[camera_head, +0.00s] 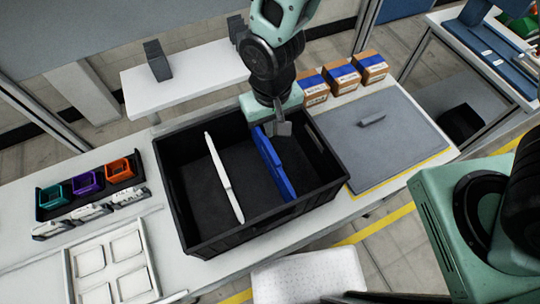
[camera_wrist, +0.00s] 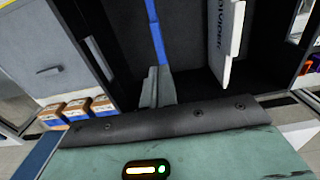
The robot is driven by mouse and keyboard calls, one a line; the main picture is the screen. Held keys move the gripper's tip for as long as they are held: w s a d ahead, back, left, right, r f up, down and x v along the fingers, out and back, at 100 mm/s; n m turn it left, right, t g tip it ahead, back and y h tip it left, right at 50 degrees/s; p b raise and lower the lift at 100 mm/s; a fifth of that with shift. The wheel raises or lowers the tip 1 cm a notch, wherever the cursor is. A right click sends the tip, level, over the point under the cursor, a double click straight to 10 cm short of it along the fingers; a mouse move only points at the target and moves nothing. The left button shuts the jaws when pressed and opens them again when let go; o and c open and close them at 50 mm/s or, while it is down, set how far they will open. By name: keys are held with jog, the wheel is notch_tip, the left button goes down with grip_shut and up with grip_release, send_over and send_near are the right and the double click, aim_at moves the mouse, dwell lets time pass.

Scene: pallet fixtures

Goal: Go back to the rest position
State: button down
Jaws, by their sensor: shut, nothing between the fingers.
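My gripper (camera_head: 283,128) points down over the right part of the black crate (camera_head: 188,214), close to the upper end of a blue divider panel (camera_head: 273,166). Its fingers are shut and hold nothing. In the wrist view the fingertips (camera_wrist: 158,98) overlap the end of the blue panel (camera_wrist: 154,34); I cannot tell whether they touch it. A white panel (camera_head: 224,178) stands in the crate left of the blue one, and it shows at the right in the wrist view (camera_wrist: 228,40).
A grey mat (camera_head: 380,150) with a small grey block (camera_head: 372,120) lies right of the crate. Several cardboard boxes (camera_head: 341,79) stand behind it. Coloured bins (camera_head: 87,184) and a white compartment tray (camera_head: 110,262) are at left. A shelf (camera_head: 185,85) stands behind.

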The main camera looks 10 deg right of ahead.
jog(key=shift+s+b, duration=0.1)
jog(key=shift+b, duration=0.35)
jog(key=s+d+r+n+b, duration=0.3)
jog(key=s+d+b, duration=0.5)
jog(key=s+b, duration=0.3)
jog(key=n+b, duration=0.1)
jog(key=b, duration=0.1)
jog(key=shift+r+n+y+b, duration=0.15)
jog(key=shift+n+y+b, duration=0.15)
jog(key=shift+b, duration=0.05)
